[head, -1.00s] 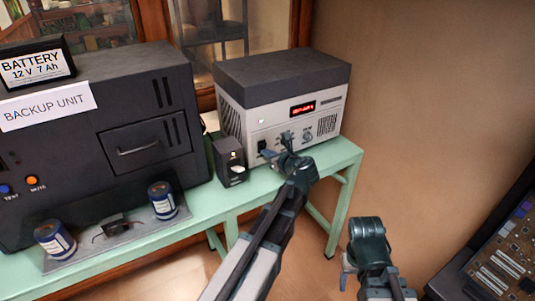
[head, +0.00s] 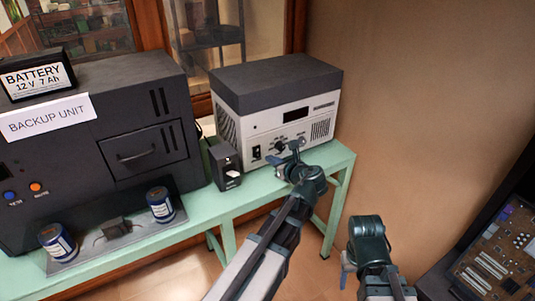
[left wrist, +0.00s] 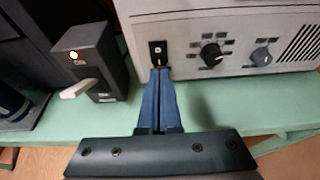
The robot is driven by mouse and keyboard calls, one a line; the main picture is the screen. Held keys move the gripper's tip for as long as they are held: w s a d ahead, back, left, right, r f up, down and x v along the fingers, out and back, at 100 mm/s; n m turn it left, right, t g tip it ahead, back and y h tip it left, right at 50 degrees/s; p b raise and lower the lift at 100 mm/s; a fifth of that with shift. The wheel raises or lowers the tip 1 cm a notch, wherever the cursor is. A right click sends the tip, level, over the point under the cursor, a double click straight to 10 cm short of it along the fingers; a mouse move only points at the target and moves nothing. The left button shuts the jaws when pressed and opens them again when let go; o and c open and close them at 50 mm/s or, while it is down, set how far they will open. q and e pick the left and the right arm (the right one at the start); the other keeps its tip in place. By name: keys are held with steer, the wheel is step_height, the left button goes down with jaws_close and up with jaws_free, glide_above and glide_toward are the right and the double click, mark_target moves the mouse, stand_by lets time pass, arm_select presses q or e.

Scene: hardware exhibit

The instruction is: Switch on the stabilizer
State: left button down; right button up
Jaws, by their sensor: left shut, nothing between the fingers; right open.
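The stabilizer, a light grey box with a dark top (head: 275,85), stands on the green bench. Its front display (head: 296,115) is dark. A black rocker switch (left wrist: 158,49) is at the left of its front, also visible in the head view (head: 256,153). Two knobs (left wrist: 211,54) sit right of the switch. My left gripper (left wrist: 159,72) is shut and empty, with its tips just below the switch; I cannot tell whether they touch. In the head view, my left gripper (head: 287,157) is before the front panel. My right gripper (head: 346,264) is open, low and away from the bench.
A small black box (left wrist: 98,65) with a lit lamp and white lever (left wrist: 78,88) stands left of the stabilizer. The black backup unit (head: 100,120) carries a battery (head: 38,78). Blue cans (head: 160,204) stand in front. A circuit board (head: 500,255) is at right.

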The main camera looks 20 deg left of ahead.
arm_select(q)
steer(key=p+v, duration=0.2)
steer(key=v, duration=0.5)
arm_select(e)
steer(key=shift+a+r, duration=0.2)
steer(key=shift+r, duration=1.05)
arm_select(q)
steer(key=shift+s+a, duration=0.1)
arm_select(e)
steer(key=shift+f, duration=0.1)
arm_select(q)
steer(key=shift+f+b, duration=0.65)
steer(key=shift+b, duration=0.1)
arm_select(e)
steer(key=shift+f, duration=0.6)
arm_select(q)
steer(key=b, duration=0.4)
glide_toward(259, 156)
steer(key=x, duration=0.5)
steer(key=shift+a+f, duration=0.1)
steer(key=shift+a, duration=0.1)
steer(key=shift+b+x, duration=0.35)
steer(key=shift+x, duration=0.4)
arm_select(e)
steer(key=shift+f, duration=2.35)
